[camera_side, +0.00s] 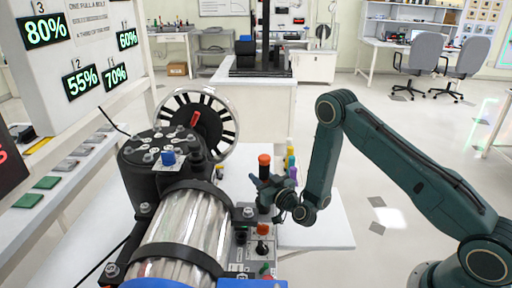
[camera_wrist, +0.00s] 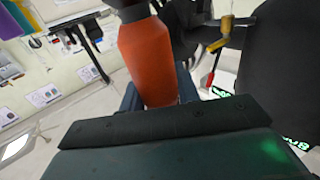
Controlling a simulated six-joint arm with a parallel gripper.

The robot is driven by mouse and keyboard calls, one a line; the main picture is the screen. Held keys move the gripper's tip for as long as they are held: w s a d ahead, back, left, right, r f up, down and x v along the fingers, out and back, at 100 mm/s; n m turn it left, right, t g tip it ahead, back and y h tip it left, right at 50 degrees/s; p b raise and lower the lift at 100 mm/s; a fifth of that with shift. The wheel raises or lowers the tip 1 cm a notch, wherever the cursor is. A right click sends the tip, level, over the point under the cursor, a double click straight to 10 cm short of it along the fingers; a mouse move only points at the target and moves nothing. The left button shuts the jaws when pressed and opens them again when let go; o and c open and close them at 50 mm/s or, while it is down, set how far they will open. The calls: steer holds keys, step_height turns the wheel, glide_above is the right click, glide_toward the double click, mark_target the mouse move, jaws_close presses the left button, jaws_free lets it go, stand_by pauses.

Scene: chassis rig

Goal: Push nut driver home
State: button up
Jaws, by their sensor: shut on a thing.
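The nut driver has an orange handle with a dark end. In the side view its orange top (camera_side: 264,161) stands above my gripper (camera_side: 264,186), roughly upright. In the wrist view the orange handle (camera_wrist: 147,58) fills the middle, between the two fingers of my gripper (camera_wrist: 160,98). My gripper is shut on the handle. The lower end of the nut driver is hidden behind the fingers, so I cannot tell what it touches.
The chassis rig has a shiny cylinder (camera_side: 185,232), a black housing (camera_side: 160,158) and a spoked wheel (camera_side: 215,125) left of my gripper. A small control panel (camera_side: 262,246) lies just below. Yellow, green and purple items (camera_side: 291,160) stand close behind. The white table (camera_side: 325,225) is clear at right.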

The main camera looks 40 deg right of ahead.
steer(key=shift+f, duration=1.05)
stand_by(1.3)
steer(key=o, duration=1.1)
steer(key=shift+c, duration=0.2)
steer(key=shift+f, duration=0.1)
steer(key=shift+s, duration=0.1)
steer(key=s+a, duration=0.1)
steer(key=s, duration=0.6)
steer(key=shift+s, duration=0.15)
